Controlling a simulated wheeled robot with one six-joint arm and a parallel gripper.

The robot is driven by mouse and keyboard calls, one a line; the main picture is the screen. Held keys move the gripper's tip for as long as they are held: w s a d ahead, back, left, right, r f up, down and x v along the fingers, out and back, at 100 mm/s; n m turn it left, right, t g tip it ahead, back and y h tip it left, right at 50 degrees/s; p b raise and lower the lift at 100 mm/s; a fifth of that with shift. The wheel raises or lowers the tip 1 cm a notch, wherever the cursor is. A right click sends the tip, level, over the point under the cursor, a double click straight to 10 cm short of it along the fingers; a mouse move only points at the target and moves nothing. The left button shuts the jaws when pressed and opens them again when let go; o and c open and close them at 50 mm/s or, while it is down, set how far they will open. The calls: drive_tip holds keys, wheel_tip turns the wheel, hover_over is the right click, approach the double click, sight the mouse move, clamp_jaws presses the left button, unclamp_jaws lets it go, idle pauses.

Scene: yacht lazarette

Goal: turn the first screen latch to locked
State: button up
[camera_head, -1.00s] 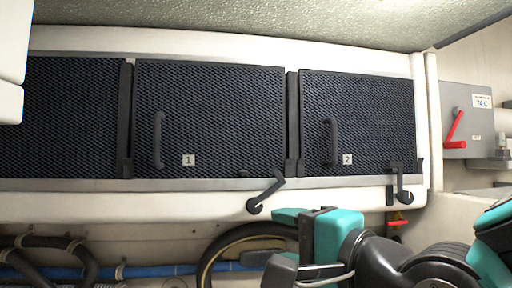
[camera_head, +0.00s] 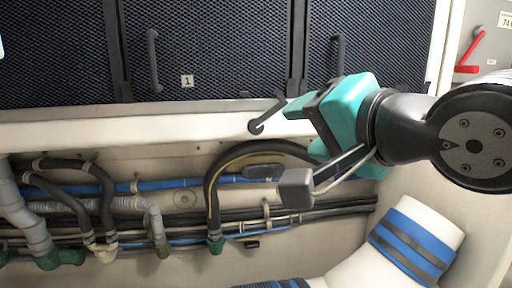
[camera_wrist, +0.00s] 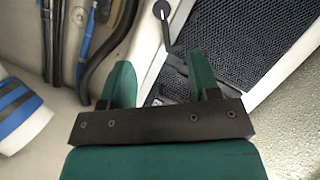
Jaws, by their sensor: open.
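The first screen (camera_head: 205,50) is a dark mesh panel with a "1" label (camera_head: 187,81) and a vertical handle. The first screen latch (camera_head: 256,127) is a dark lever on the white sill below the panel's right end. Its arm slants up and right from the pivot, its tip by the panel's lower edge. My gripper (camera_head: 306,128) is open and empty just right of the latch, apart from it. In the wrist view, a latch lever (camera_wrist: 166,30) shows beyond and between my open fingers (camera_wrist: 162,78), its far end near the mesh.
The second screen (camera_head: 385,45) is to the right, partly behind my arm. A red-handled switch (camera_head: 467,68) is at the far right. Hoses and blue pipes (camera_head: 130,188) run below the sill. A white cylinder with blue bands (camera_head: 415,240) stands at lower right.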

sight(258, 127)
drive_tip(key=b, duration=0.4)
drive_tip(key=shift+w+a+f, duration=0.15)
drive_tip(key=shift+w+f, duration=0.15)
drive_tip(key=shift+f, duration=0.1)
drive_tip(key=x, duration=0.9)
drive_tip(key=r+b+x, duration=0.1)
drive_tip(key=x, duration=0.3)
drive_tip(key=shift+w+a+f, duration=0.1)
drive_tip(key=shift+w+a, duration=0.15)
drive_tip(key=shift+w+a+f, duration=0.15)
drive_tip(key=shift+w+a, duration=0.1)
drive_tip(key=shift+w, duration=0.1)
clamp_jaws()
